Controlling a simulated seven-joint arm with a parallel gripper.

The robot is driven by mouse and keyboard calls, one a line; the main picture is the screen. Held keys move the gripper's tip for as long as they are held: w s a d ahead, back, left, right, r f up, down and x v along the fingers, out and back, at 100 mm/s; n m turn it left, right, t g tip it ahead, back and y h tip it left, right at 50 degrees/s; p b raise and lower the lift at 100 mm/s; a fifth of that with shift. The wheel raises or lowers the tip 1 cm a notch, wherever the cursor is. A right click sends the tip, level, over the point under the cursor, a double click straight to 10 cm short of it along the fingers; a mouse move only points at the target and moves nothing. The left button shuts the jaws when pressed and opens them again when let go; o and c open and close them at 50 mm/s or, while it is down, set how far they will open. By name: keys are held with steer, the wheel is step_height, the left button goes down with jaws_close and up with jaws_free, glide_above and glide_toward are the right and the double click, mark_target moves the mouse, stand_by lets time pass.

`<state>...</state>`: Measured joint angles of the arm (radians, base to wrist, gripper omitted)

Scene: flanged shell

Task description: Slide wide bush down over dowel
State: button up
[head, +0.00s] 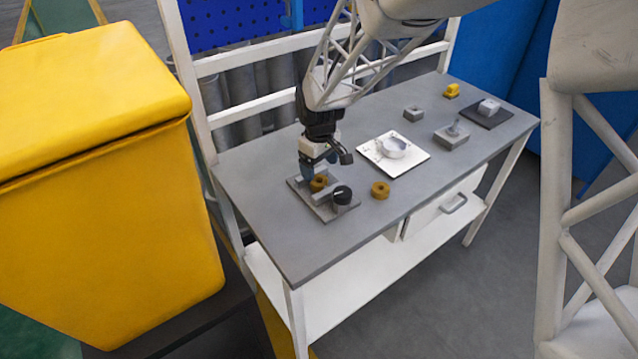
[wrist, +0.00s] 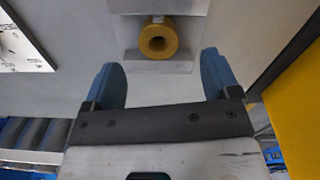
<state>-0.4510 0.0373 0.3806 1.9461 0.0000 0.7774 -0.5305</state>
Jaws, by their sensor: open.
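A brown-yellow bush (head: 319,183) sits on a grey fixture plate (head: 323,214) at the near left of the table, beside a black round knob (head: 342,195). The wrist view shows a bush with a dark round hole (wrist: 158,40). A second brown-yellow bush (head: 380,190) lies on the bare table to the right of the plate. I cannot tell which one is the wide bush. A short upright peg on a grey block (head: 453,136), possibly the dowel, stands farther right. My gripper (head: 314,172) is open above the fixture plate; its blue fingers (wrist: 161,82) are apart with nothing between them.
A white square panel (head: 420,164) with a round clear part lies mid-table. A small grey block (head: 413,114), a yellow piece (head: 452,91) and a dark pad with a light block (head: 488,112) stand farther back. A yellow bin (head: 100,190) is left of the table.

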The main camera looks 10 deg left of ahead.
mark_target(320, 178)
steer(key=shift+f, duration=0.2)
steer(key=shift+w+f, duration=0.15)
steer(key=shift+f, duration=2.35)
steer(key=shift+c, duration=0.5)
steer(key=c, duration=1.1)
steer(key=shift+o, duration=0.2)
steer(key=shift+r, duration=0.1)
step_height(320, 178, up, 10)
steer(key=shift+d, duration=0.1)
